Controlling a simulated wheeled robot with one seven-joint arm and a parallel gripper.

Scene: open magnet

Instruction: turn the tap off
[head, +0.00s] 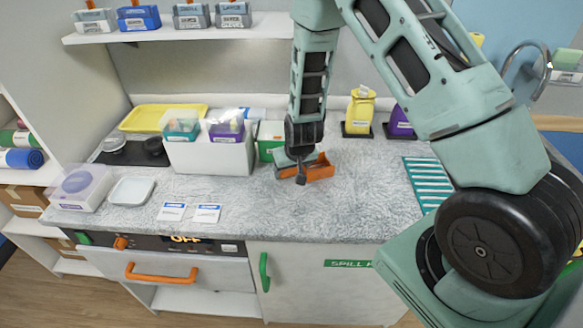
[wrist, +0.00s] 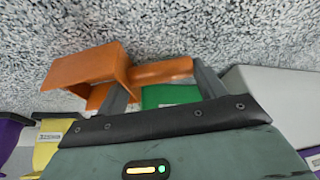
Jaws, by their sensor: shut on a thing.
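The tap (head: 520,58) is a curved metal spout at the upper right in the head view. Its base and lever are hidden or cut off, and I cannot tell whether water runs. My gripper (head: 298,172) is far to its left, low over the middle of the counter. It is shut on an orange scoop-like thing (head: 321,168). In the wrist view, the orange thing (wrist: 85,70) has an open box-shaped end to the left and a bar between the fingers (wrist: 163,80). I cannot tell whether it touches the counter.
A white bin (head: 205,157) with packets and a green box (head: 270,140) stand left of my gripper. Yellow (head: 360,112) and purple (head: 400,122) bottles stand behind, to the right. A striped teal mat (head: 425,180) lies right. Clear counter (head: 350,215) lies in front.

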